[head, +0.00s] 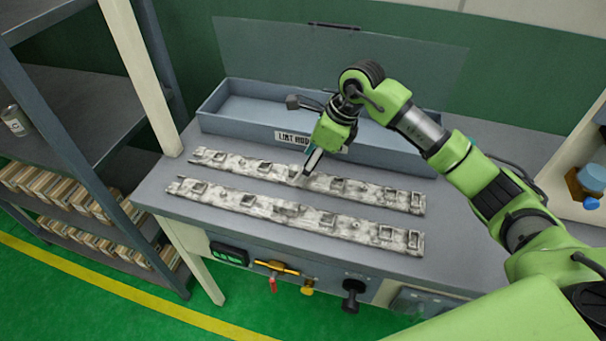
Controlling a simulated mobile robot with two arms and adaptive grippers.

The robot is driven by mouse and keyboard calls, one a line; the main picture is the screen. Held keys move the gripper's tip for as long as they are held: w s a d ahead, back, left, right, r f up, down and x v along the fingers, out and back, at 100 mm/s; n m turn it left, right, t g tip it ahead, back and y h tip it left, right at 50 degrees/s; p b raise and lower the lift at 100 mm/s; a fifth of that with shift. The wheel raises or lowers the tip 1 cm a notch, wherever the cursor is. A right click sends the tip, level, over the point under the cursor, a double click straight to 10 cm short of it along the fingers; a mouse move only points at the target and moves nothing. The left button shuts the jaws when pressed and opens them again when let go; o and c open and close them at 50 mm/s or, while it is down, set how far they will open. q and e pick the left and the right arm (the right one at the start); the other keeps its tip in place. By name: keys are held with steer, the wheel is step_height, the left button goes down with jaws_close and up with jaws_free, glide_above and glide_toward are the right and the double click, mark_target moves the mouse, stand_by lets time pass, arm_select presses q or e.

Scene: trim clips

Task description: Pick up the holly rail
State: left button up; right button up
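Two long mottled grey-white rails with raised clips lie roughly parallel on the grey bench. The far rail (250,173) lies along the bin's front, and the near rail (275,208) lies closer to the bench's front edge. Nothing visible marks either one as the holly rail. My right gripper (309,168) points down at the middle of the far rail, with its fingertips at or just above it. I cannot tell whether it touches the rail or whether its fingers are open. My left gripper is not in view.
A long blue-grey bin (232,122) with a partly hidden label stands behind the rails. A shelf rack (75,115) with a pale post is at the left. Knobs and handles (277,267) line the bench front. The bench's left end is clear.

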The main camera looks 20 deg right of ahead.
steer(key=shift+p+x, duration=0.4)
steer(key=shift+x, duration=1.45)
steer(key=shift+d, duration=0.1)
steer(key=c, duration=1.4)
steer(key=shift+c, duration=0.2)
steer(key=shift+r, duration=0.15)
